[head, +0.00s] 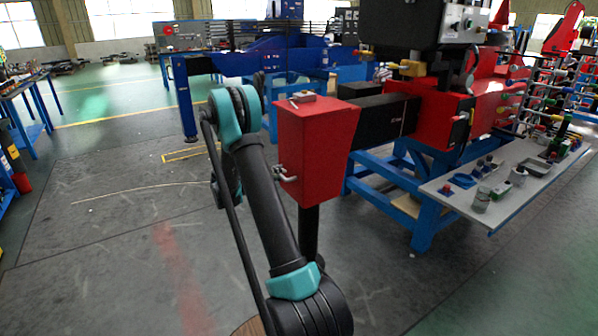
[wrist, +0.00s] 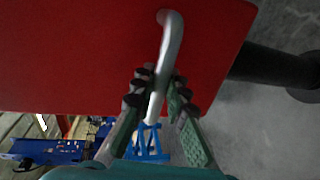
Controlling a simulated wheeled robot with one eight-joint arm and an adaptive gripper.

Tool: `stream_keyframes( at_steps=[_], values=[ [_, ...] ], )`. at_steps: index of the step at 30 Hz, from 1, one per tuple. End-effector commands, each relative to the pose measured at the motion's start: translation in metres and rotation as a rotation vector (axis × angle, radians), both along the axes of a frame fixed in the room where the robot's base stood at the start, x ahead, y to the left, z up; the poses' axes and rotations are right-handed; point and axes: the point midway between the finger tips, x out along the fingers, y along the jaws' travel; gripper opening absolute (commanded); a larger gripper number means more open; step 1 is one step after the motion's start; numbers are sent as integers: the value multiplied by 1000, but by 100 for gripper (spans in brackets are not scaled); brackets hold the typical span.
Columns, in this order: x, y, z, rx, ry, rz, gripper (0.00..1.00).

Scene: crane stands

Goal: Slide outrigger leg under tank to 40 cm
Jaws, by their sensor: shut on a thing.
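The red tank (head: 318,150) is a tapered box in the middle of the head view, at the end of a black outrigger beam (head: 388,118). A black upright leg (head: 308,232) runs down below it to the floor. A silver handle (head: 288,178) sticks out low on the tank's side. In the wrist view, my gripper (wrist: 160,92) is shut on a curved grey handle (wrist: 170,42) against the red tank face (wrist: 80,55). The black leg (wrist: 270,66) shows at the right there.
A blue crane stand (head: 425,205) with red and black machinery is behind the tank. A grey shelf of small parts (head: 470,205) juts out at the right. Blue benches stand at the left. The floor (head: 110,215) at left is clear.

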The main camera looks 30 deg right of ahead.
Motion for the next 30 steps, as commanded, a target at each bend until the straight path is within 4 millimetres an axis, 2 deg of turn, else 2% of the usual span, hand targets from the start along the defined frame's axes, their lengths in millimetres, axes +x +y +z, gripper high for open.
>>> stream_keyframes(
  at_steps=[1,3,10,16,26,27,30],
  values=[
    [-1,14,-2,6,1,2,0],
    [-2,29,-2,6,1,2,0],
    [-5,62,-2,6,0,0,0],
    [-6,71,-2,6,0,-3,0],
    [-6,72,-3,6,1,-3,0],
    [-6,72,-3,6,1,-3,16],
    [-6,72,-2,4,1,-2,28]
  ],
)
